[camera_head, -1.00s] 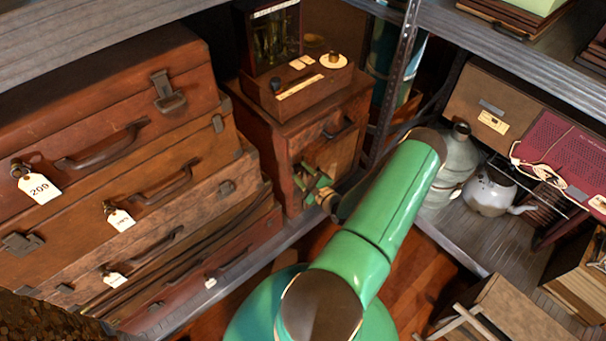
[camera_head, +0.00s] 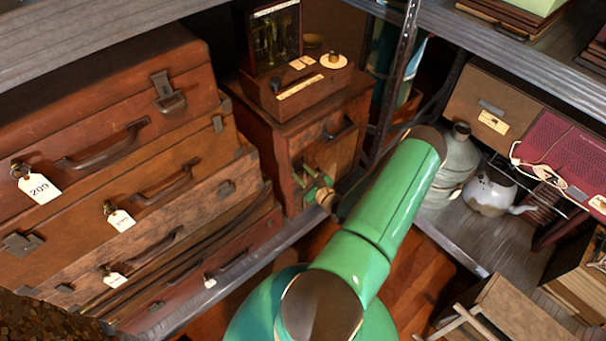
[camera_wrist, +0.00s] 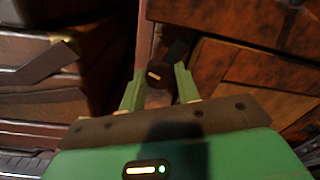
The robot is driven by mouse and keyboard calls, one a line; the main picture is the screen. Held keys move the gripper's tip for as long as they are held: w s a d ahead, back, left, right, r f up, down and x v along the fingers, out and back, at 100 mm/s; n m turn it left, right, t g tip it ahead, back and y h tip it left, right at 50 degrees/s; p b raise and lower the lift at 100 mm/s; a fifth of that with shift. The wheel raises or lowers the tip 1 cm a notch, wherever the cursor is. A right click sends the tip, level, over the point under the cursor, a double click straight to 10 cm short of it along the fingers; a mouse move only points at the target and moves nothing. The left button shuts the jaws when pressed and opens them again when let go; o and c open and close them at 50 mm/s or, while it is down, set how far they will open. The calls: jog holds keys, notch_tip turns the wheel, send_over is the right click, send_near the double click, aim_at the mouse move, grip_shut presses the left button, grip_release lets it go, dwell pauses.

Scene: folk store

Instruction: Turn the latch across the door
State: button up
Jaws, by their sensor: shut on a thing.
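A small wooden cabinet (camera_head: 285,150) stands beside the suitcases, and its door (camera_head: 335,152) faces forward with a dark handle near its top. My gripper (camera_head: 314,180) is at the left edge of that door, at the end of my green arm. In the wrist view my gripper (camera_wrist: 160,82) has its two green fingers on either side of a small dark latch (camera_wrist: 157,73), shut on it. The door (camera_wrist: 245,68) shows to the right of the fingers. In the head view my fingers cover the latch, so its exact angle cannot be told.
Stacked suitcases (camera_head: 130,165) with price tags stand close on the left. A wooden box (camera_head: 298,88) sits on the cabinet. A metal shelf post (camera_head: 395,80) rises close on the right, with a grey jug (camera_head: 460,160) and a white kettle (camera_head: 488,192) beyond.

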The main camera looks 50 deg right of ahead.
jog(key=m, duration=0.7)
jog(key=shift+s, duration=0.1)
jog(key=m, duration=0.6)
jog(key=shift+d+y, duration=0.1)
jog(key=shift+y, duration=0.2)
jog(key=shift+m, duration=0.3)
jog(key=o, duration=1)
jog(key=v, duration=1.3)
jog(key=shift+s+r, duration=0.1)
jog(key=shift+s, duration=0.25)
